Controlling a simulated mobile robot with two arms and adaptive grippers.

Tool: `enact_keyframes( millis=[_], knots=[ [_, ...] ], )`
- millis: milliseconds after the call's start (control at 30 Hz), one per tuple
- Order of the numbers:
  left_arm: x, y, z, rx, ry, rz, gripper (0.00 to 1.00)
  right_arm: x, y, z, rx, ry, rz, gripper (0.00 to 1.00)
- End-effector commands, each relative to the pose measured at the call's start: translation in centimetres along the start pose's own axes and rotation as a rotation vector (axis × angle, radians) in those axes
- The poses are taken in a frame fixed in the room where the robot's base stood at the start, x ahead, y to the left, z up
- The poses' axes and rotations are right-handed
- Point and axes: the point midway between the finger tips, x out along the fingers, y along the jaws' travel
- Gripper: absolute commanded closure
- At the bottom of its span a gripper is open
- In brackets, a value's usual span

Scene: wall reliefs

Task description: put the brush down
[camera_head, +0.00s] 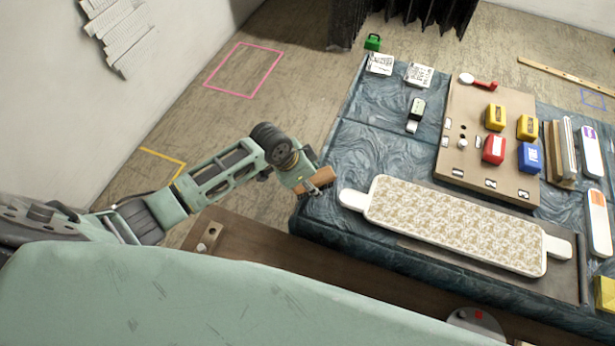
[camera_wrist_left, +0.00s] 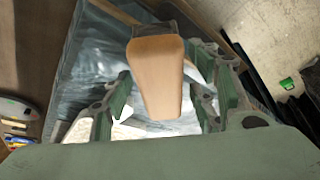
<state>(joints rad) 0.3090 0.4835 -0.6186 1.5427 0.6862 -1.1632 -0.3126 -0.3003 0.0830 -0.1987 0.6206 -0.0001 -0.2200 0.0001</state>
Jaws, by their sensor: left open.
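The brush (camera_head: 318,181) shows as a tan wooden piece at the near left corner of the cloth-covered table (camera_head: 345,150). In the left wrist view the brush (camera_wrist_left: 158,78) has a smooth wooden handle that widens toward a dark end. My left gripper (camera_head: 309,184) is at the brush, and its fingers stand apart on both sides of the handle in the wrist view. The jaws are open. I cannot tell whether the brush rests fully on the table; its underside is hidden. My right gripper is not in view.
A long patterned board (camera_head: 455,225) with white ends lies just right of the brush. Behind it is a brown panel (camera_head: 465,125) with yellow, red and blue blocks. Open cloth lies left of a small dark-and-white item (camera_head: 416,115). A brown ledge (camera_head: 250,245) runs along the front.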

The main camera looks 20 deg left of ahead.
Motion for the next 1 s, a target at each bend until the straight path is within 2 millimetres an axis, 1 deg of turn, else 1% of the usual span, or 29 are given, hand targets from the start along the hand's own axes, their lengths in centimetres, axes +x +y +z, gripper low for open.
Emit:
enact_keyframes(
  millis=[167,267,500,600,700,800,1000],
  knots=[
    [-1.7,-0.2,-0.1,0.001,0.002,-0.003,0.46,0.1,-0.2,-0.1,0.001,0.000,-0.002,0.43],
    [-3.5,-0.1,0.0,0.002,0.002,-0.003,0.46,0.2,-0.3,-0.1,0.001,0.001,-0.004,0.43],
    [-8.6,-0.1,-0.1,0.002,0.002,-0.003,0.46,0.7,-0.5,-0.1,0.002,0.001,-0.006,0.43],
    [-10.3,-0.1,-0.1,0.001,0.002,-0.002,0.46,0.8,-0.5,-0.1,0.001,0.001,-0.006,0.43],
    [-11.3,-0.1,-0.1,0.000,0.002,-0.001,0.46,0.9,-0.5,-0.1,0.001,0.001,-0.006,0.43],
    [-12.0,0.0,-0.1,0.001,0.000,0.000,0.46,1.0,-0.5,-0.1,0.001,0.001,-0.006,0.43],
    [-12.2,0.0,-0.1,0.000,0.001,0.000,0.46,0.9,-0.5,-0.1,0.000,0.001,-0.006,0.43]
  ],
)
